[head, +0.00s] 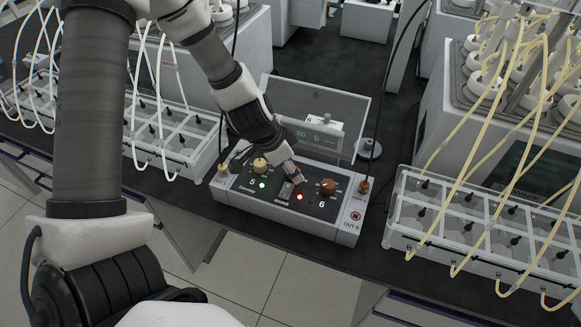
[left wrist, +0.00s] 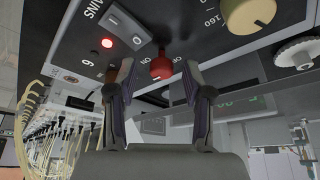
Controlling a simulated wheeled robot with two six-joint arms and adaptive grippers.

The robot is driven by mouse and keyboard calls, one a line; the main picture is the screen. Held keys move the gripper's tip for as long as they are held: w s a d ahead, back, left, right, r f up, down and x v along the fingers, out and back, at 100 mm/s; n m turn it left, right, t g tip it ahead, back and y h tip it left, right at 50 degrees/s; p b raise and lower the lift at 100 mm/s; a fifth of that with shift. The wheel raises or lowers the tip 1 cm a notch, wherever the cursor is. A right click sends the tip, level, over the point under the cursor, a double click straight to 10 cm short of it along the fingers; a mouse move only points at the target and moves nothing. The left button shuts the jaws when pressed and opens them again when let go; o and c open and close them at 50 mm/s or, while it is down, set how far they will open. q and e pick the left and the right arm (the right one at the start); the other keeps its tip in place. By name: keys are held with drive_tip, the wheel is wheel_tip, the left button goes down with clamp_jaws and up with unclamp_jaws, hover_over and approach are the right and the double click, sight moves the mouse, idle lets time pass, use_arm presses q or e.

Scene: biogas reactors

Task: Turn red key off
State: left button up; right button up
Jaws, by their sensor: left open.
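The red key (left wrist: 162,68) is a small red knob on the dark front panel of the control box (head: 235,194). In the left wrist view it sits between the two spread fingers of my left gripper (left wrist: 160,80), with a visible gap on each side. In the head view my left gripper (head: 288,172) is over the panel's middle, and I cannot make out the red key there; the gripper seems to cover it. My left gripper is open and holds nothing. My right gripper is not in view.
The panel also has a switch (head: 287,190), a lit red lamp (head: 300,197), a lit green lamp (head: 262,184), a beige knob (head: 260,164) and a brown knob (head: 328,187). A display (head: 315,136) is behind. Racks with yellow tubes (head: 480,235) stand right.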

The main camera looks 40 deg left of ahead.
use_arm(q)
drive_tip(key=shift+w+f, duration=0.1)
drive_tip(key=shift+w, duration=0.1)
clamp_jaws()
